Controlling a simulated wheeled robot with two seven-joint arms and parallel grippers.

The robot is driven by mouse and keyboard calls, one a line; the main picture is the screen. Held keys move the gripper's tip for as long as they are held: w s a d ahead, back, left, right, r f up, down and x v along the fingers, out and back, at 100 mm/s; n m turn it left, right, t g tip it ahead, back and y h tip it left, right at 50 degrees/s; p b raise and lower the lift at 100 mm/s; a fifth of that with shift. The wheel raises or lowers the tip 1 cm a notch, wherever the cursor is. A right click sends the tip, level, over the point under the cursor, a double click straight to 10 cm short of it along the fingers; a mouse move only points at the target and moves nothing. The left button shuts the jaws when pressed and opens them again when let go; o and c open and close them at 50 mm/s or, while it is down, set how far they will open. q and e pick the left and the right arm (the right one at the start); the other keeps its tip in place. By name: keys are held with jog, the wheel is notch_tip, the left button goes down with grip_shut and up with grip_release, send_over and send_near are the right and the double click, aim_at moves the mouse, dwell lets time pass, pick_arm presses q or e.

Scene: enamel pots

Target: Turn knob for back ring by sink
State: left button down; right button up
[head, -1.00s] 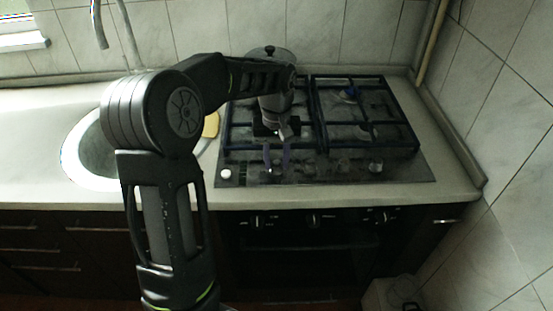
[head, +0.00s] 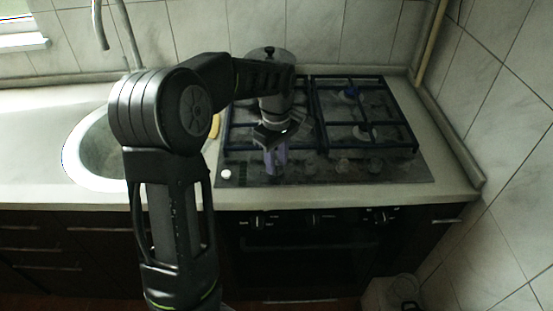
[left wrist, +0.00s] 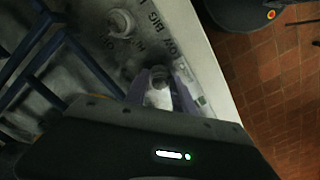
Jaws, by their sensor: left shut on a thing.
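The hob (head: 420,172) has a row of knobs along its front strip. My left gripper (head: 275,165) points down at the left end of this row, the end nearer the sink. Its purple fingers hide most of the knob there in the head view. In the left wrist view the fingers are closed around that knob (left wrist: 160,76), which shows between the tips. The neighbouring knob (left wrist: 120,23) stands free, with printed marks beside it. My right gripper is not in view.
A lidded pot (head: 271,57) stands on the back ring by the sink, behind my left gripper. Dark pan grates cover the hob. The sink (head: 85,165) is on the left, partly behind my arm. A white button (head: 226,174) sits left of the knobs. A tiled wall bounds the right.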

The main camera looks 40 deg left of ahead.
aim_at(277, 163)
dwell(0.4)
pick_arm(q)
jog(key=c, duration=1)
grip_release()
jog(key=shift+c, duration=0.2)
jog(key=shift+r, duration=0.1)
notch_tip(277, 163, up, 8)
jog(key=shift+f, duration=0.2)
